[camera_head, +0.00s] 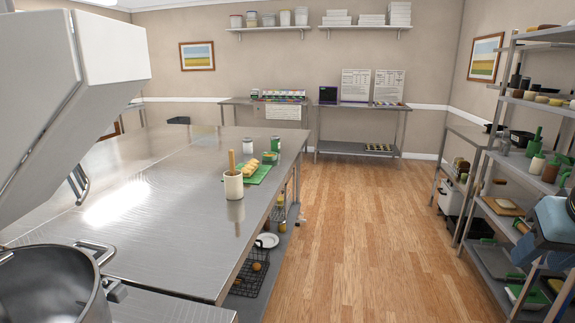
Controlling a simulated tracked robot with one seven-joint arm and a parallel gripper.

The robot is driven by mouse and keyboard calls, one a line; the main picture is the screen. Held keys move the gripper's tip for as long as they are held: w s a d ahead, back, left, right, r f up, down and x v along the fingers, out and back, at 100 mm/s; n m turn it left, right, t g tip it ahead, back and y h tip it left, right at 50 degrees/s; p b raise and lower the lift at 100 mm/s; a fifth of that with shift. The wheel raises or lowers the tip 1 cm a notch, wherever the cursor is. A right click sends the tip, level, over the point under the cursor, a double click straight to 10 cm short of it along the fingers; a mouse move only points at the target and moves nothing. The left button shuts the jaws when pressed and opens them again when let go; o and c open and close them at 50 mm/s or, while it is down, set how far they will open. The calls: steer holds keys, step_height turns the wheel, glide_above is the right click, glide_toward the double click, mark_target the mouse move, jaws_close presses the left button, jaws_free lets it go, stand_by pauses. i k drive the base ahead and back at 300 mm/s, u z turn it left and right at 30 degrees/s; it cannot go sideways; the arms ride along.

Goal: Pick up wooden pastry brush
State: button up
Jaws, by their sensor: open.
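A thin wooden handle (231,161) stands upright in a white crock (233,186) on the steel worktop (150,190). It may be the wooden pastry brush, but its lower end is hidden inside the crock, and no bristles show. I cannot make out my gripper in this view.
Beside the crock, a green board (249,174) holds yellow food (254,168). Green-and-white containers (275,144) stand behind it. A large steel pot (52,286) is at bottom left. Loaded shelves (500,206) line the right. The wooden floor (360,240) between is clear.

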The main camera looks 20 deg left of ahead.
mark_target(232, 170)
steer(key=z, duration=0.05)
steer(key=i, duration=1.1)
steer(key=u, duration=0.85)
steer(key=i, duration=0.9)
steer(key=u, duration=0.75)
steer(key=k, duration=0.7)
steer(key=u, duration=0.2)
steer(key=i, duration=0.75)
steer(key=z, duration=0.05)
